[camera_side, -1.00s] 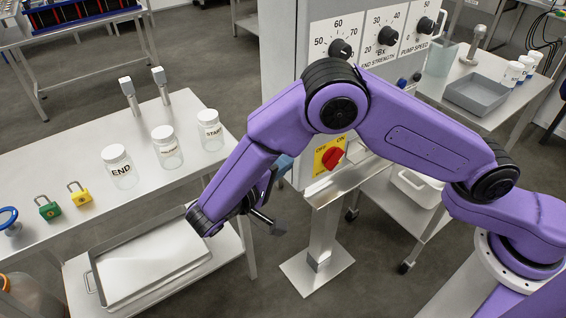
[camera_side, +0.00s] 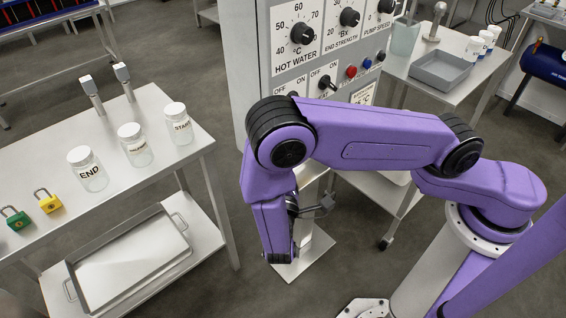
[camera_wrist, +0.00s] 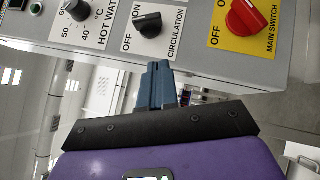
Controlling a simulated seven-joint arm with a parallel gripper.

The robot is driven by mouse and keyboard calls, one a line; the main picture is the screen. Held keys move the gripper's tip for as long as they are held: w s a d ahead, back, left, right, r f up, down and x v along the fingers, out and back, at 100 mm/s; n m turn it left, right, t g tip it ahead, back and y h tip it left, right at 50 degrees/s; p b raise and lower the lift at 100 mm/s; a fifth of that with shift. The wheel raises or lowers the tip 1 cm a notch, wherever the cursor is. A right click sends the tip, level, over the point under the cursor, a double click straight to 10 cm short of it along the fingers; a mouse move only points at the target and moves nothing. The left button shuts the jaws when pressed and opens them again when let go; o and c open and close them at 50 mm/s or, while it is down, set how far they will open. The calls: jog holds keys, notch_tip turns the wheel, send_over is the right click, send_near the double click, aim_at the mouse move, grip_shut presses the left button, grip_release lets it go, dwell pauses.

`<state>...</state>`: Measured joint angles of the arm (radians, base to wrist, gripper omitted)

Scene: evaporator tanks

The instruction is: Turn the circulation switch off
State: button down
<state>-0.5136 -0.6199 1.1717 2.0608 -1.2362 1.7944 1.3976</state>
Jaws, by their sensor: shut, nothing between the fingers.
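The circulation switch is a black knob (camera_wrist: 148,25) on a white OFF/ON plate labelled CIRCULATION, at the top of the wrist view. Its ridge has a pale mark on the upper side; I cannot surely tell which word it points at. My gripper (camera_wrist: 160,66) has blue fingers, shut and empty, with tips just below the knob in the picture. Whether they touch the panel is unclear. In the side view my purple arm hides the fingers and part of the lower left switch plate (camera_side: 291,83).
The red main switch (camera_wrist: 245,17) on yellow is right of the circulation knob, the hot water knob (camera_wrist: 78,10) left. The side view shows another OFF/ON switch (camera_side: 323,82). Jars (camera_side: 88,170) stand on the left bench, clear of my arm.

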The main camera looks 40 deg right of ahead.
jog(key=w+d+r, duration=0.2)
jog(key=w+d, duration=0.1)
jog(key=d, duration=0.4)
jog(key=shift+w+r, duration=0.25)
jog(key=shift+r, duration=0.1)
